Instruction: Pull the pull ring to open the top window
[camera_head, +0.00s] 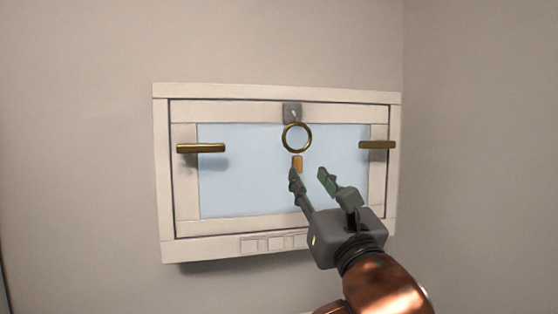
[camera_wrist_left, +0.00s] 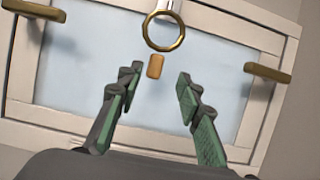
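The top window (camera_head: 245,180) is a pale blue pane in a white frame on the wall and looks shut. A brass pull ring (camera_head: 297,152) hangs from a grey mount (camera_head: 292,113) at its top middle. A small orange piece (camera_head: 297,163) shows just below the ring. My left gripper (camera_head: 308,173) is open and empty, below the ring and in front of the pane. In the left wrist view, the ring (camera_wrist_left: 164,50) and the orange piece (camera_wrist_left: 155,65) show beyond and between the spread fingertips (camera_wrist_left: 160,76). My right gripper is not in view.
Brass handles stick out at the window's left (camera_head: 201,148) and right (camera_head: 377,145) sides. Small white panels (camera_head: 270,243) sit on the lower frame. A side wall (camera_head: 480,150) stands to the right. The wall to the left is bare.

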